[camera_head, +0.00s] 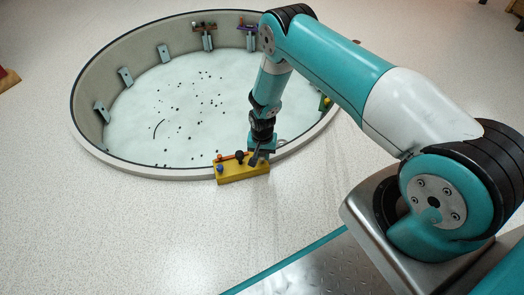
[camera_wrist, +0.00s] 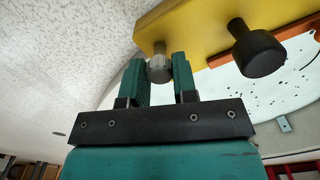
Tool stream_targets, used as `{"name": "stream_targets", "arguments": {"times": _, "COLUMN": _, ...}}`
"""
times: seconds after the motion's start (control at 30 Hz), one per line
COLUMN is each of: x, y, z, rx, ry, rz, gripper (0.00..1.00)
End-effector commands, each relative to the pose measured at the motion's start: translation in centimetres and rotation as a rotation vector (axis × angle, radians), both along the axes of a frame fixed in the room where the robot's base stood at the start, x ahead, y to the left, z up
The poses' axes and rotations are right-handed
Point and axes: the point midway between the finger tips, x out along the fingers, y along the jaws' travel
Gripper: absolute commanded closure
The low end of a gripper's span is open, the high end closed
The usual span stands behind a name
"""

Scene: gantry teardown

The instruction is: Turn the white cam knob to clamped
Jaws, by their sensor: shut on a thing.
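The white cam knob (camera_wrist: 158,73) shows in the wrist view as a small, ribbed, pale grey-white knob on the yellow block (camera_wrist: 190,22). My gripper (camera_wrist: 159,63) has its two teal fingers on either side of the knob and is shut on it. In the head view, my gripper (camera_head: 257,158) reaches down at the right end of the yellow block (camera_head: 243,174), and the white knob is hidden there. I cannot read the knob's turn position; no clamped mark shows.
A black knob (camera_wrist: 257,52) stands on the same block, right of my fingers in the wrist view. A blue knob (camera_head: 220,168) is at the block's left end. The block sits at the near rim of a round walled pit (camera_head: 120,163). Speckled floor in front is clear.

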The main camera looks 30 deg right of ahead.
Motion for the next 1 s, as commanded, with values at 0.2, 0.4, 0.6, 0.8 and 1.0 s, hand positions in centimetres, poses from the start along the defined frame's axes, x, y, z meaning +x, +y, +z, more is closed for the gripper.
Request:
{"name": "stream_targets", "arguments": {"times": 0.2, "x": 0.06, "y": 0.01, "z": 0.22, "rx": 0.0, "ry": -0.001, "rz": -0.204, "gripper": 0.97}}
{"name": "stream_targets", "arguments": {"times": 0.4, "x": 0.06, "y": 0.01, "z": 0.2, "rx": 0.0, "ry": -0.001, "rz": -0.394, "gripper": 0.97}}
{"name": "stream_targets", "arguments": {"times": 0.6, "x": 0.04, "y": 0.02, "z": 0.14, "rx": 0.0, "ry": -0.001, "rz": -0.576, "gripper": 0.97}}
{"name": "stream_targets", "arguments": {"times": 0.8, "x": 0.06, "y": 0.03, "z": 0.12, "rx": 0.0, "ry": -0.001, "rz": -0.729, "gripper": 0.97}}
{"name": "stream_targets", "arguments": {"times": 1.0, "x": 0.09, "y": 0.03, "z": 0.1, "rx": 0.0, "ry": -0.002, "rz": -0.838, "gripper": 0.97}}
